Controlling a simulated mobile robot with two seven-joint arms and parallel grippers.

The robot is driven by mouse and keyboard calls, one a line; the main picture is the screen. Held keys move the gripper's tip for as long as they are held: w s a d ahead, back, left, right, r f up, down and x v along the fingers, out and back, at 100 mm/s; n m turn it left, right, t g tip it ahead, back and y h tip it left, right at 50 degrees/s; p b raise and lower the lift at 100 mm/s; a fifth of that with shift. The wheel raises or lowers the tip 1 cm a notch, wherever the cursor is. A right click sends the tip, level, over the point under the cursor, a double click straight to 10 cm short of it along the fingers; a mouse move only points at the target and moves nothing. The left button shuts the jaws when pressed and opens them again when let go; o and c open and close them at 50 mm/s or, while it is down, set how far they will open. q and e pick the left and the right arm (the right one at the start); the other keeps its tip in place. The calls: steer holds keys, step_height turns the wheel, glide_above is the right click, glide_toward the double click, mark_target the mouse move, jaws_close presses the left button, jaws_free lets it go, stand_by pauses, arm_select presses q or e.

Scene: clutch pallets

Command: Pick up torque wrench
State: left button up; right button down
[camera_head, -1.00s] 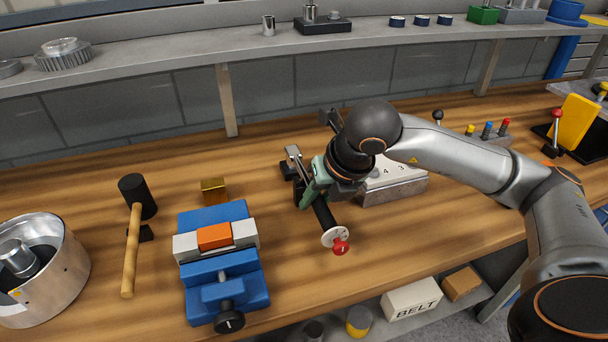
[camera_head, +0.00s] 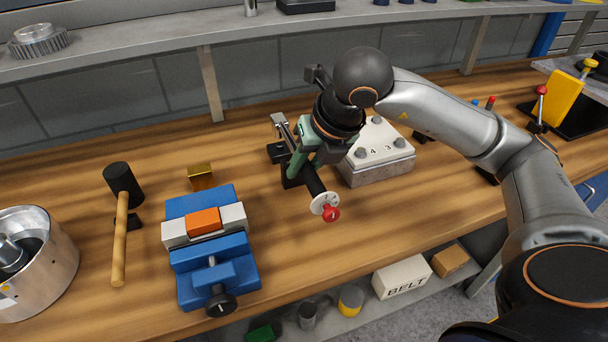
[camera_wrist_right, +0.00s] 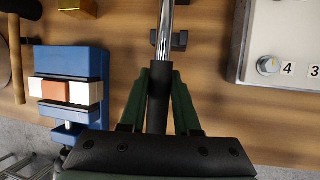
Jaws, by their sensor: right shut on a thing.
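The torque wrench (camera_head: 314,182) has a black handle, a white disc and a red knob at its near end, and a bright metal shaft. My right gripper (camera_head: 303,162) is shut on its black handle, over the bench right of the blue vise. In the right wrist view the handle (camera_wrist_right: 158,95) stands between the green fingers of my right gripper (camera_wrist_right: 158,112), with the shaft (camera_wrist_right: 166,25) running away from it. A black holder (camera_wrist_right: 178,40) shows beside and under the shaft. I cannot tell how much clearance lies between them. My left gripper is out of view.
A grey numbered block (camera_head: 380,172) sits close on the right. The front bench top between the vise and the block is clear. A shelf (camera_head: 130,65) runs along the back.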

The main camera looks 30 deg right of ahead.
arm_select(q)
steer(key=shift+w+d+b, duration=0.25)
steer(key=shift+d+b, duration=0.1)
steer(key=shift+b, duration=0.2)
arm_select(e)
steer(key=s+a+r, duration=0.6)
steer(key=s+r, duration=0.3)
steer(key=s, duration=0.2)
steer(key=shift+s+a, duration=0.3)
steer(key=shift+s, duration=0.1)
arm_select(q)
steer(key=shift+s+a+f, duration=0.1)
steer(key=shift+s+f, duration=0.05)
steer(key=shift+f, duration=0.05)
arm_select(e)
steer(key=shift+r, duration=0.1)
steer(key=shift+d, duration=0.1)
